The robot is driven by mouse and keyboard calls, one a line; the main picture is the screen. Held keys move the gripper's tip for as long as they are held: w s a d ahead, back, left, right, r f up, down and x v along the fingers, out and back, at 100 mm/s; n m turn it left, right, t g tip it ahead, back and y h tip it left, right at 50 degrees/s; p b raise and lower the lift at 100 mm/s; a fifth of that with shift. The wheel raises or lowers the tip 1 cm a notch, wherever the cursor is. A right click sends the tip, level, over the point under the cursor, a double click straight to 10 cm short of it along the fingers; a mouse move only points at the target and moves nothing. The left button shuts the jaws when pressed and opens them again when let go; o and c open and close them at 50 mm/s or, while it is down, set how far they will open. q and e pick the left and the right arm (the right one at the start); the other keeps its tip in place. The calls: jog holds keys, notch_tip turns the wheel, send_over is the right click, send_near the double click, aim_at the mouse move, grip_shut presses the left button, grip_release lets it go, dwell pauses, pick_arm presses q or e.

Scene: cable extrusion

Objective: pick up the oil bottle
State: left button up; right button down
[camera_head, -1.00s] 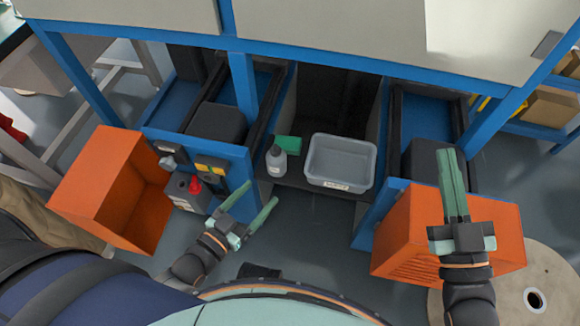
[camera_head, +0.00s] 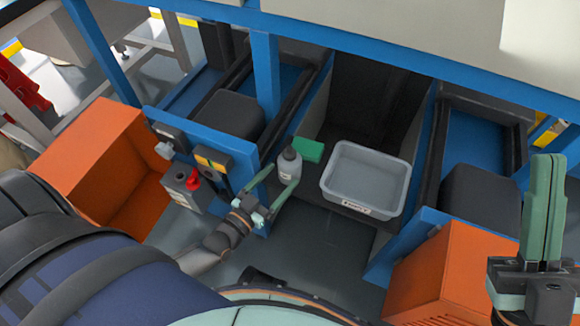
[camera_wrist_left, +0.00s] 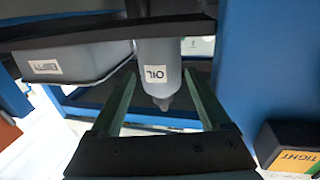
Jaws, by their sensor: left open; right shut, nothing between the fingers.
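The oil bottle (camera_head: 289,164) is a grey bottle with a dark cap, upright on a dark shelf (camera_head: 343,211). In the left wrist view the bottle (camera_wrist_left: 158,68) appears upside down, with an OIL label facing me. My left gripper (camera_head: 281,176) is open, its two green fingers reaching to either side of the bottle's front. In the wrist view the bottle lies between the fingertips, with a gap visible on the right; contact on the left cannot be told. My right gripper (camera_head: 545,160) is shut and empty at the far right.
A grey bin (camera_head: 365,180) labelled EMPTY stands right of the bottle, and a green block (camera_head: 308,149) sits just behind it. A blue post and panel (camera_head: 258,180) are close on the left. Orange boxes (camera_head: 102,165) flank the area.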

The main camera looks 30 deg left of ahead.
aim_at(282, 175)
pick_arm(q)
jog(key=w, duration=0.1)
jog(key=w+b, duration=0.1)
jog(key=w, duration=0.1)
jog(key=w+b, duration=0.1)
jog(key=shift+w+d, duration=0.25)
jog(key=shift+d, duration=0.1)
jog(key=shift+w, duration=0.4)
jog(key=c, duration=1.2)
jog(key=shift+o, duration=0.2)
jog(key=shift+r, duration=0.1)
